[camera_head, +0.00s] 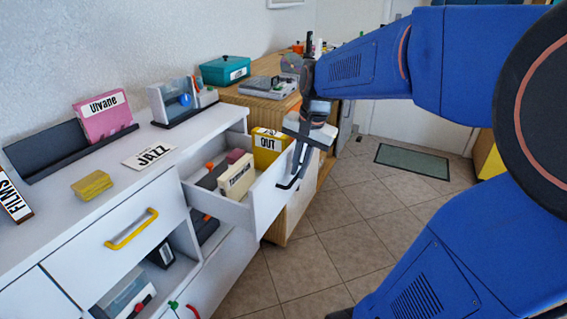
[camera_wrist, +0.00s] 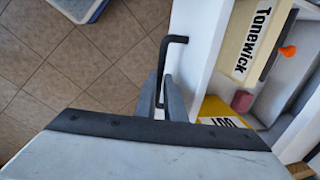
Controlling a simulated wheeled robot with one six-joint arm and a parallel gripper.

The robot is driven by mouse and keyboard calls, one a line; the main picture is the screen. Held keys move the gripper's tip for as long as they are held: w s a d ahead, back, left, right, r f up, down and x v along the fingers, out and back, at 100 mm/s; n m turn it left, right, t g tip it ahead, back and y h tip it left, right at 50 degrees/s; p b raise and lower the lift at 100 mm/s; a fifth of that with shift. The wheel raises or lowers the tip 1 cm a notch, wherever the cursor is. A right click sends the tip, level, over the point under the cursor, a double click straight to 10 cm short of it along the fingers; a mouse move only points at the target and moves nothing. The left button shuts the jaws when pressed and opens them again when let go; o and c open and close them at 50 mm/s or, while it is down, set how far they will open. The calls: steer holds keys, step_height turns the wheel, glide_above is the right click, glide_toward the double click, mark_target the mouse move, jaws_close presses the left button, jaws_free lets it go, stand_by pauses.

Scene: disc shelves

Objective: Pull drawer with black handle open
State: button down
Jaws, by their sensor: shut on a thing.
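The drawer with the black handle (camera_head: 218,207) stands pulled out from the white cabinet, with its inside showing from above. Its black handle (camera_wrist: 170,42) is a bar on the front panel; in the wrist view it runs down between the fingers of my gripper (camera_wrist: 165,100). My gripper (camera_head: 300,150) is at the drawer front in the head view, shut on the handle. Inside the drawer are a cream box marked Tonewick (camera_head: 237,178), a yellow box marked OUT (camera_head: 268,150) and a small dark pink block (camera_wrist: 242,101).
A drawer with a yellow handle (camera_head: 132,229) is shut on the left, above an open shelf. Tiled floor (camera_head: 335,225) in front is clear, with a green mat (camera_head: 412,161) farther off.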

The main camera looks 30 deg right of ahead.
steer(key=shift+s+d, duration=0.6)
steer(key=shift+s, duration=0.2)
steer(key=shift+s+d, duration=0.6)
steer(key=shift+s, duration=0.15)
steer(key=c, duration=1.8)
jaws_free()
steer(key=shift+c, duration=0.2)
step_height(320, 180, up, 17)
steer(key=s+d, duration=0.1)
steer(key=s, duration=0.1)
steer(key=shift+s+d, duration=0.35)
steer(key=shift+d, duration=0.05)
